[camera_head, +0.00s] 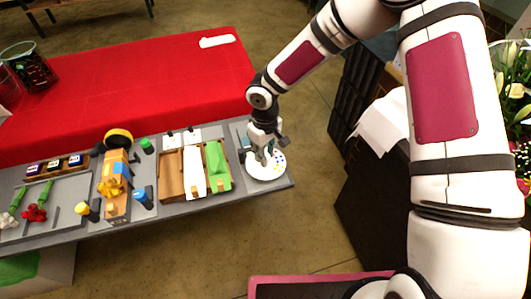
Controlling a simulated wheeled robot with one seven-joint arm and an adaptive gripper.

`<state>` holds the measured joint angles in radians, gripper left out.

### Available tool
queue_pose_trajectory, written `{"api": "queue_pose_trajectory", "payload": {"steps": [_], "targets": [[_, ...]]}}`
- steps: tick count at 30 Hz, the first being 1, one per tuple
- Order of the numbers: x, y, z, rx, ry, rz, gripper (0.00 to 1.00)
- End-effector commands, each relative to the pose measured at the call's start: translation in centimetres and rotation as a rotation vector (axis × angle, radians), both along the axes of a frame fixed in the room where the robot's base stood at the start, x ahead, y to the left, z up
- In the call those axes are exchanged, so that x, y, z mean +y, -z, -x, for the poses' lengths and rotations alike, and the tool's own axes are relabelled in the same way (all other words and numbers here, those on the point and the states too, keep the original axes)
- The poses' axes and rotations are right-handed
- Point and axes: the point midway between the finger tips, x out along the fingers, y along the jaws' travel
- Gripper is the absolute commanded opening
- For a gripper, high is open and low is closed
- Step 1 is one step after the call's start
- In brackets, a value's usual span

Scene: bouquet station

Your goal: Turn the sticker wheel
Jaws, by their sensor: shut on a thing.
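The sticker wheel (267,171) is a flat white disc with small coloured dots, several of them blue and yellow. It lies at the right end of the grey station board (180,203). My gripper (263,158) points down over the disc and hides its upper left part. The fingers are close together on something at the wheel. The thing between them is too small and covered to make out.
Left of the wheel stand a green piece (217,166), a white piece (194,172) and a brown tray (171,177). Farther left are an orange stand (116,185) and flowers (35,213). Behind is a red-covered table (150,85). A dark cabinet (385,215) stands at right.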

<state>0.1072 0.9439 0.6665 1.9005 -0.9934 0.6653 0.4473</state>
Motion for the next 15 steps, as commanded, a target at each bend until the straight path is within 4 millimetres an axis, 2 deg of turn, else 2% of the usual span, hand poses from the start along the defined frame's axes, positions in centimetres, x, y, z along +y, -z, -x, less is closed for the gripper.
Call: {"api": "queue_pose_trajectory", "payload": {"steps": [8, 15], "targets": [[0.07, 0.00, -0.10, -0.002, -0.067, 0.000, 0.00], [0.08, 0.06, -0.17, -0.003, -0.235, 0.000, 0.00]]}}
